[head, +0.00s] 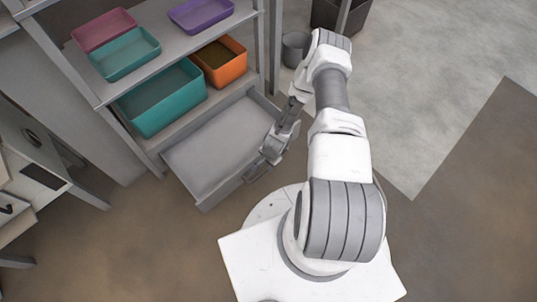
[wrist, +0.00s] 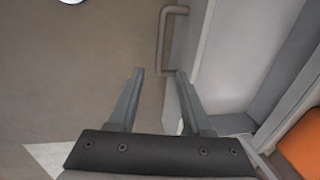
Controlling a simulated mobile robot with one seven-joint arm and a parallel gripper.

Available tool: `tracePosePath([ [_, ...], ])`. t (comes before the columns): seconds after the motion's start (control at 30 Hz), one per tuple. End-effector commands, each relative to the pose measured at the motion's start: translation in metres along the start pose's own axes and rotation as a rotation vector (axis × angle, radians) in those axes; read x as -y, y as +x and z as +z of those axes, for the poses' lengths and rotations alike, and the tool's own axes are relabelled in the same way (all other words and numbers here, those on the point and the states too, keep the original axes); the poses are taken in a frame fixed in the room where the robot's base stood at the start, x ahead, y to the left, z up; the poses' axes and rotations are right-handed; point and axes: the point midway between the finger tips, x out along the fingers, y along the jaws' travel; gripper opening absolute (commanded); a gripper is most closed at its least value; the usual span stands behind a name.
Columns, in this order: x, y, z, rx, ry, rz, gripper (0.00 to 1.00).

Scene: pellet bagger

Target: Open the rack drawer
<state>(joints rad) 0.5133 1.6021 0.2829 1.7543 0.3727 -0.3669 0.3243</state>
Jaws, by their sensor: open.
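The grey rack drawer (head: 215,148) stands pulled out from the bottom of the rack, and its inside looks empty. In the wrist view the drawer's pale floor (wrist: 240,60) shows at the right. The drawer's grey bar handle (wrist: 162,42) sticks out from its front panel, just beyond my fingertips. My gripper (head: 268,156) is at the drawer's front, near its right end. In the wrist view my gripper (wrist: 160,73) is open, with the near end of the handle lined up between the fingertips. I cannot tell whether a finger touches the handle or panel.
The rack's shelves (head: 185,45) hold teal bins (head: 163,105), an orange bin (head: 222,62), a purple tray (head: 200,14) and a pink tray (head: 104,28). A grey bench (head: 40,178) stands at the left. The brown floor (head: 130,245) before the drawer is clear.

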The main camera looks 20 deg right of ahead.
Motion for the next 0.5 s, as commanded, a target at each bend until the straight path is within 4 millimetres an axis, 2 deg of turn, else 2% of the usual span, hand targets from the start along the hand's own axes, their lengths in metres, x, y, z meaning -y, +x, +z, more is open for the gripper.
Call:
tracePosePath([
  [0.03, 0.001, -0.017, -0.001, 0.0, 0.0, -0.001, 0.49],
  [0.2, 0.001, -0.044, 0.0, -0.001, 0.0, 0.0, 0.49],
  [0.33, 0.0, -0.056, 0.0, 0.0, 0.0, 0.0, 0.49],
  [0.5, 0.0, -0.059, 0.0, 0.0, 0.0, 0.0, 0.49],
])
